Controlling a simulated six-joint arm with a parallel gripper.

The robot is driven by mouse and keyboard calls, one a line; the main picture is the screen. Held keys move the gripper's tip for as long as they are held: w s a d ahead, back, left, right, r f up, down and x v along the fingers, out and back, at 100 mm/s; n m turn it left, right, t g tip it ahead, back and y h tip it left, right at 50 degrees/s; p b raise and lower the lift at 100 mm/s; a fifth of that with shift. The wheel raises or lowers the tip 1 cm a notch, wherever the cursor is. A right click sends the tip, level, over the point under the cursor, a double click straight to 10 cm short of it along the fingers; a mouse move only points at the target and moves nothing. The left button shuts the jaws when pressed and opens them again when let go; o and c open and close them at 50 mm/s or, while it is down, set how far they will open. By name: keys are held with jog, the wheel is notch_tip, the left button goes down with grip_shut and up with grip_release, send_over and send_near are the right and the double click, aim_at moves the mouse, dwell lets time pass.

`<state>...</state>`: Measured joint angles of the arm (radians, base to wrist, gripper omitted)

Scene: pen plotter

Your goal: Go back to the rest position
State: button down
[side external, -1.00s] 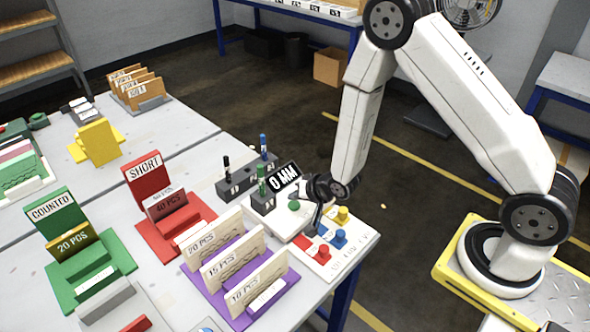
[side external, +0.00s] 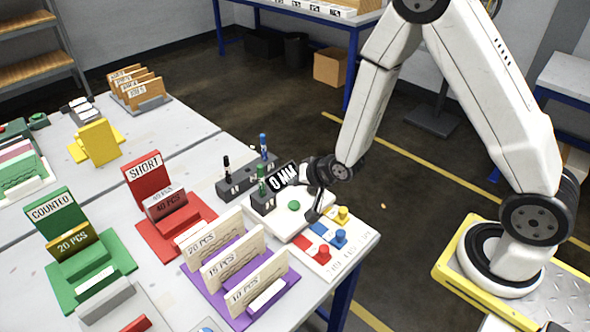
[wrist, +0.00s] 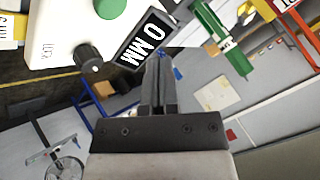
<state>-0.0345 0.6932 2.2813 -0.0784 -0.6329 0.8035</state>
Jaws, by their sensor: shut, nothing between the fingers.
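My gripper (side external: 312,217) is shut and empty in the side external view. I cannot tell whether the fingertips touch anything. In the wrist view my shut fingers (wrist: 160,65) reach toward a black "0 MM" display (wrist: 143,45). The display also shows behind my gripper in the side external view (side external: 284,178). A black knob (wrist: 89,57) and part of the green button (wrist: 110,8) show in the wrist view.
Red (side external: 323,252), blue (side external: 338,237) and yellow (side external: 342,213) knobs stand just right of my gripper. Pens stand in a dark holder (side external: 236,183) to the left. A purple rack (side external: 225,300) with labelled cards is in front. Space above the table is free.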

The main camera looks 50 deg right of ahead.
jog(key=shift+r, duration=0.1)
dwell(0.5)
jog(key=shift+s+d+r+n, duration=0.15)
jog(key=shift+s+r+n, duration=0.15)
jog(key=shift+r, duration=0.15)
jog(key=s+d+r+n+g, duration=0.1)
jog(key=s+r+n+g, duration=0.2)
jog(key=s, duration=0.4)
jog(key=s+d+r+n+g+h, duration=0.1)
jog(key=s+r+n+g, duration=0.2)
jog(key=s+r, duration=0.3)
jog(key=shift+s+r+n+g, duration=0.25)
jog(key=shift+s+n, duration=0.35)
jog(key=shift+s, duration=0.35)
dwell(0.4)
